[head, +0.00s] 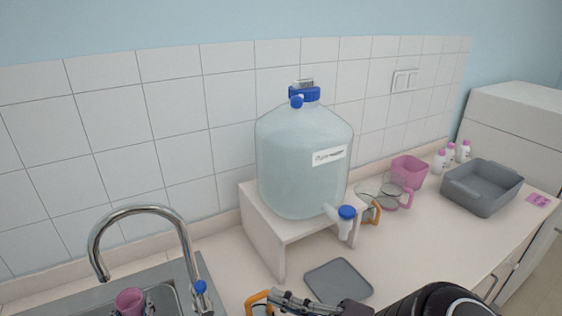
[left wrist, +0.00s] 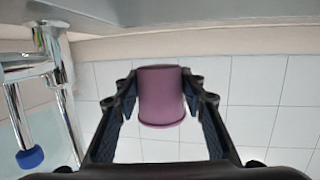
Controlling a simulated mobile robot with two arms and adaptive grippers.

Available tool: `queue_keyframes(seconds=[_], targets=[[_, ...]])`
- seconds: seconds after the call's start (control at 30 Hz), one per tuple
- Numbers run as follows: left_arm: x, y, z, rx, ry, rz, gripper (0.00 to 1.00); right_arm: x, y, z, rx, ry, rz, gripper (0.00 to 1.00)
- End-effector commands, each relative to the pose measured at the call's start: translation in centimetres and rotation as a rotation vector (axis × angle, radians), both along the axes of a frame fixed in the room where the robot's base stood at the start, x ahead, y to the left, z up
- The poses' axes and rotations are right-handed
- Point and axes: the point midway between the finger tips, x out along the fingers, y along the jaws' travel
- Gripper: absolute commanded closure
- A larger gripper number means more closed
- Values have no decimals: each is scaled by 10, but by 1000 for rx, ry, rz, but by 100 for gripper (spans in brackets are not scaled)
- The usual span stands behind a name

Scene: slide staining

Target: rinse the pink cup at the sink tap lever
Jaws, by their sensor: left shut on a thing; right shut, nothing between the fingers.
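The pink cup (head: 130,301) is over the sink (head: 178,275) at the lower left of the head view. My left gripper (head: 132,311) is shut on it; the left wrist view shows the cup (left wrist: 165,95) between both fingers. The curved tap (head: 143,209) arches behind the cup, its spout end just above and left of it. I cannot tell whether the cup is directly under the spout. The blue-ended tap lever (head: 200,287) is right of the cup, apart from it. My right gripper (head: 285,300) is shut and empty at the bottom edge, right of the sink.
A large water bottle (head: 303,160) with a blue-topped spigot stands on a white stand (head: 262,232). A grey mat (head: 338,281) lies before it. An orange handle (head: 258,302) is beside my right gripper. Pink and glass vessels, white bottles and a grey bin (head: 482,190) stand further right.

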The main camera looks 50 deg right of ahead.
Motion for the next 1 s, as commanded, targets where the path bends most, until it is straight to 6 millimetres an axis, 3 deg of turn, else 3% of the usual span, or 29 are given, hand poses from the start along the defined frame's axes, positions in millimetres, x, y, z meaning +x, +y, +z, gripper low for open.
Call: queue_keyframes(seconds=[1.0], targets=[[-61, 18, 1, -1, 0, 0, 86, 0, 0, 32, 0, 0, 0, 100]])
